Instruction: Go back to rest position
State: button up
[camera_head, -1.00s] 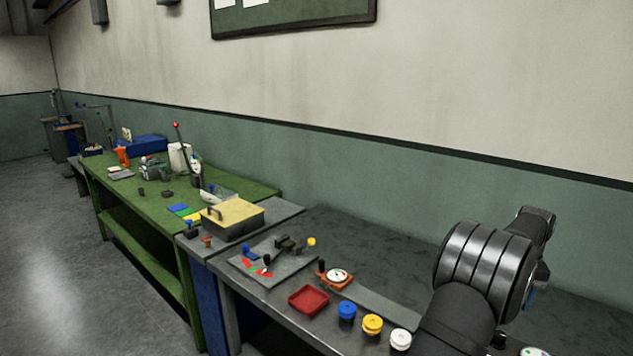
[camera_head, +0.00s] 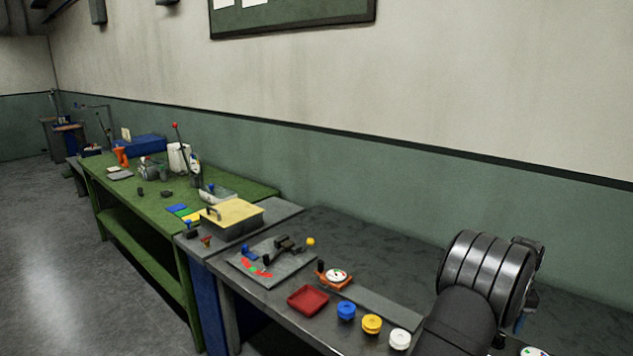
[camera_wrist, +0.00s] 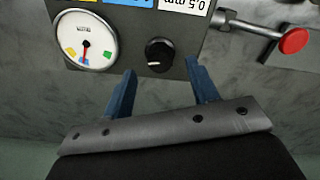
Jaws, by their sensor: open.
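Beyond the fingertips is a grey panel with a black knob (camera_wrist: 160,53), and the fingers are on either side of the knob in the picture. I cannot tell the distance or any touch. In the head view my dark arm is at the lower right above the grey bench (camera_head: 370,243), and its gripper is mostly hidden behind it.
The panel has a round gauge (camera_wrist: 85,42); a red-ended lever (camera_wrist: 293,41) is beside it. On the bench are a red tray (camera_head: 308,300), blue (camera_head: 346,311), yellow (camera_head: 371,324) and white (camera_head: 399,339) spools. A green bench (camera_head: 150,205) stands left.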

notch_tip(320, 180, down, 4)
jog(key=shift+r, duration=0.1)
jog(key=shift+r+m, duration=0.2)
jog(key=shift+m, duration=0.6)
jog(key=m, duration=1.6)
